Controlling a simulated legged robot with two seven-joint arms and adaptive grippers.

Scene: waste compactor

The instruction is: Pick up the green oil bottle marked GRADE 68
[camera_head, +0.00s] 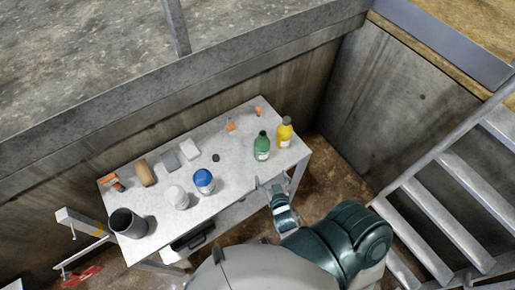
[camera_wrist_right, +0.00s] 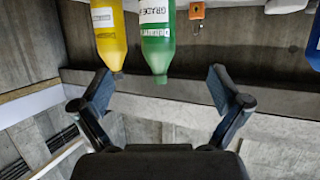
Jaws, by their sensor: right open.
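The green oil bottle (camera_head: 262,146) stands upright near the right end of the table (camera_head: 233,180). In the right wrist view the green bottle (camera_wrist_right: 157,40) appears upside down, with a white label that reads GRADE; the number is cut off. A yellow bottle (camera_head: 284,131) stands close beside it, and it shows at the left in the wrist view (camera_wrist_right: 110,35). My right gripper (camera_head: 268,185) is open and empty at the table's front edge, short of the green bottle. In the wrist view its fingers (camera_wrist_right: 160,90) are spread wide, with the green bottle's cap between and beyond them. My left gripper is not in view.
A blue-lidded container (camera_head: 204,181), a white container (camera_head: 177,197) and a dark cup (camera_head: 128,223) stand along the table's front left. Small orange items (camera_head: 230,125) lie behind the bottles. A concrete wall (camera_head: 330,75) runs behind; metal stairs (camera_head: 440,215) are at right.

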